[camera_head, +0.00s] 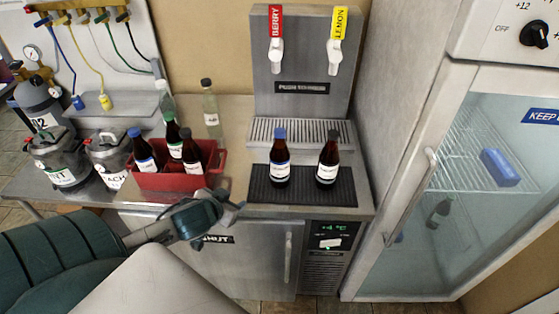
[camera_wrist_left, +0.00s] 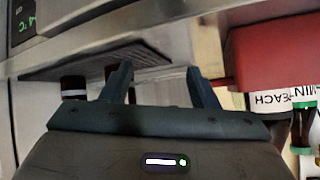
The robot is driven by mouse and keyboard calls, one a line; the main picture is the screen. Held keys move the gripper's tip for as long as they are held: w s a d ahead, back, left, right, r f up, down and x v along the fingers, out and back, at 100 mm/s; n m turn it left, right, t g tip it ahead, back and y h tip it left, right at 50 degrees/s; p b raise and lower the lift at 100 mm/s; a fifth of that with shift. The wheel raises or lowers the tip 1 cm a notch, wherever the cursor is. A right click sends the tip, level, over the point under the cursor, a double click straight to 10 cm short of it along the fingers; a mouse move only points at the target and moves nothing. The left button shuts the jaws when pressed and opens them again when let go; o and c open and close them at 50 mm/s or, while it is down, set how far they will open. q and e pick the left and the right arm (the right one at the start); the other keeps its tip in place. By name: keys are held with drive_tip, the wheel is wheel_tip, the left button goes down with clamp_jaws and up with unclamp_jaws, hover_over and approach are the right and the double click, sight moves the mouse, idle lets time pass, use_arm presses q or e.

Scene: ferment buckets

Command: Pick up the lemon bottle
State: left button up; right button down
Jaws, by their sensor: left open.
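My left gripper (camera_head: 232,203) is open and empty in front of the counter, just right of the red crate. Its two fingers (camera_wrist_left: 160,88) also show apart in the left wrist view. A blue-capped brown bottle (camera_head: 280,160) and a dark-capped brown bottle (camera_head: 328,162) stand upright on the black mat, beyond and right of the gripper. Brown bottles with blue (camera_head: 145,153), green (camera_head: 173,137) and dark (camera_head: 192,155) caps stand in the crate. A clear bottle (camera_head: 211,112) stands behind it. Bottle labels are too small to read, so I cannot tell which is lemon. My right gripper is not in view.
The red crate (camera_head: 168,182) stands left of the black mat (camera_head: 262,190). Kegs (camera_head: 62,165) stand at left. A glass-door fridge (camera_head: 470,190) bounds the right.

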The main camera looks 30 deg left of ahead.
sight(276, 139)
use_arm(q)
drive_tip(key=w+d+r+m+t+h+p, duration=0.1)
drive_tip(key=w+r+t+h, duration=0.15)
drive_tip(key=r, duration=0.45)
drive_tip(key=w+d+r+m+t+h, duration=0.15)
drive_tip(key=w+r, duration=0.25)
drive_tip(key=r, duration=0.4)
drive_tip(key=shift+n+g, duration=0.3)
drive_tip(key=shift+n, duration=0.05)
drive_tip(key=shift+w+d+r+b+x, duration=0.1)
drive_tip(key=shift+d+r+b+x, duration=0.35)
drive_tip(key=shift+x, duration=1.05)
drive_tip(key=shift+w+r+b+x, duration=0.1)
drive_tip(key=shift+b+x, duration=0.65)
drive_tip(key=shift+x, duration=0.75)
drive_tip(key=shift+w+d+r+b+x, duration=0.1)
drive_tip(key=shift+d+r+b+x, duration=0.35)
drive_tip(key=shift+x, duration=1.05)
drive_tip(key=shift+w+a+f, duration=0.15)
drive_tip(key=shift+w+f, duration=0.55)
drive_tip(key=shift+w, duration=0.15)
clamp_jaws()
